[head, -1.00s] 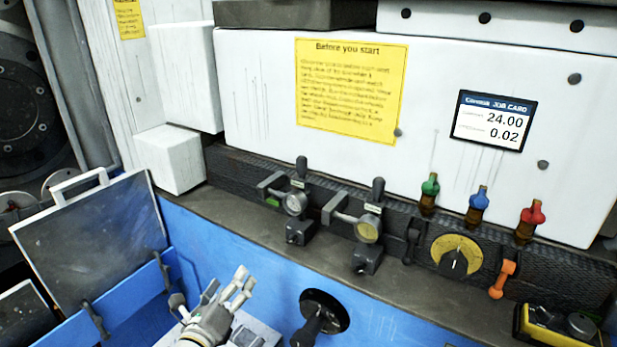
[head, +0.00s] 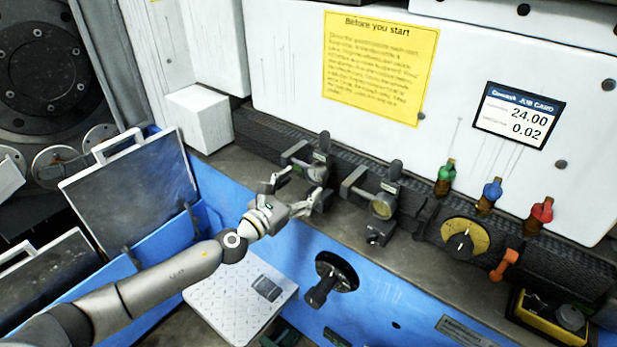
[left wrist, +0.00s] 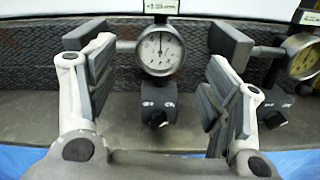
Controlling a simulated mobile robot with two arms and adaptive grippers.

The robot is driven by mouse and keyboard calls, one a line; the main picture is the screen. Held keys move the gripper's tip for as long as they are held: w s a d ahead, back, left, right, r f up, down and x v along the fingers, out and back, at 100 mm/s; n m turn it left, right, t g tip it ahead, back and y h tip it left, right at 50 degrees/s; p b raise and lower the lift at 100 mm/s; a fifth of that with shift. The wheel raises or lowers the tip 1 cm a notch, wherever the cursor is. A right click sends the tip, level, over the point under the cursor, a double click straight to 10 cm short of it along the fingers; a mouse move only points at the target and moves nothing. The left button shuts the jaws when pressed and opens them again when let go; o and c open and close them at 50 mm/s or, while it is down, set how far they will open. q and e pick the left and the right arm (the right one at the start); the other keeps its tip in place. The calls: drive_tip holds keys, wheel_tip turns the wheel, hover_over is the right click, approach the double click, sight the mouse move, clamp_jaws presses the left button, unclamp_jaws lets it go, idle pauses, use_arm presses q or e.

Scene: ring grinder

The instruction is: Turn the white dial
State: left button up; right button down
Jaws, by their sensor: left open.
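The fingers are apart and nothing is between the pads. In the head view my left gripper (head: 300,191) is just in front of the white dial (head: 317,172) and partly hides its stand. Whether a finger touches the stand cannot be told. My right gripper is not in view.
A yellow-faced gauge (head: 383,206) stands to the right, with a large yellow dial (head: 465,238) further right. Green, blue and red valves line the ledge. A black knob (head: 330,280) sticks out of the blue front below. A dark panel (head: 130,200) stands at left.

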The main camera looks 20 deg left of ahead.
sight(313, 177)
use_arm(q)
drive_tip(key=shift+x, duration=1.7)
drive_tip(key=shift+c, duration=0.4)
drive_tip(key=c, duration=1)
